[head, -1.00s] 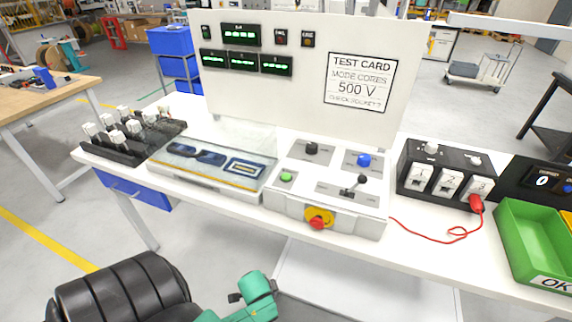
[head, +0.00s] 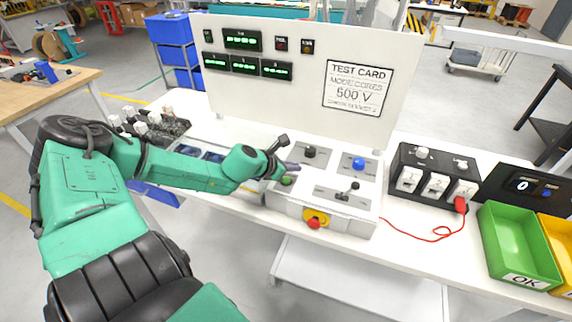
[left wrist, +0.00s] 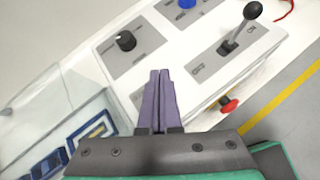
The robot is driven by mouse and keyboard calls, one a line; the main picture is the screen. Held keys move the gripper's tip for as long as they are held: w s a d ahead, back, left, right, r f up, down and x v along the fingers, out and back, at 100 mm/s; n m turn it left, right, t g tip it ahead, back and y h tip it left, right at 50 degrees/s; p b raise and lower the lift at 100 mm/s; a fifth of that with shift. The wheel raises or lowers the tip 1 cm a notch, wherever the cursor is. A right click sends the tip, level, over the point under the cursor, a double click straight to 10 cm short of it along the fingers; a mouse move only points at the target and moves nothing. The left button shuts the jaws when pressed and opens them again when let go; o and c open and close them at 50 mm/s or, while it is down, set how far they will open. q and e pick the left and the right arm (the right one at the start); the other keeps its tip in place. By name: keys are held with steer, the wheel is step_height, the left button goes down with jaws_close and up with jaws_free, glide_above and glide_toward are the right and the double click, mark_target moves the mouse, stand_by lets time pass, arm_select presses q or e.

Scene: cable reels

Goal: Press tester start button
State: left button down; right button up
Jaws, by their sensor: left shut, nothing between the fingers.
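The tester control box (head: 325,218) stands on the white bench. Its green button (head: 286,181) sits at the box's left side, partly beside my left gripper (head: 294,166). The left gripper is shut and empty, its purple fingers together just above and behind the green button; I cannot tell if they touch anything. In the left wrist view the shut fingers (left wrist: 160,80) point at the box, and they hide the green button. A black knob (head: 310,152), a blue button (head: 359,163), a black lever (head: 354,186) and a red stop button (head: 314,224) are also on the box. My right gripper is not in view.
The test card panel (head: 300,85) stands behind the box. A clear-lidded tray (left wrist: 50,115) lies left of it. A socket block (head: 434,175) with a red plug (head: 461,205) and cable, and a green OK bin (head: 515,245), are to the right.

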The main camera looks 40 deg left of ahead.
arm_select(q)
steer(key=a+r+m, duration=0.1)
steer(key=m, duration=0.1)
steer(key=a+r+m, duration=0.1)
steer(key=m, duration=0.1)
steer(key=a+r+m+g, duration=0.1)
steer(key=a+r+m, duration=0.1)
steer(key=shift+s+r+m, duration=0.1)
steer(key=shift+s+m, duration=0.1)
steer(key=shift+m, duration=0.2)
steer(key=b, duration=0.7)
glide_above(286, 180)
steer(key=f, duration=0.5)
steer(key=s+f, duration=0.1)
steer(key=f, duration=0.2)
steer(key=shift+a, duration=0.25)
steer(key=shift+w+f+b, duration=0.1)
steer(key=shift+f+b, duration=0.25)
steer(key=shift+f, duration=0.15)
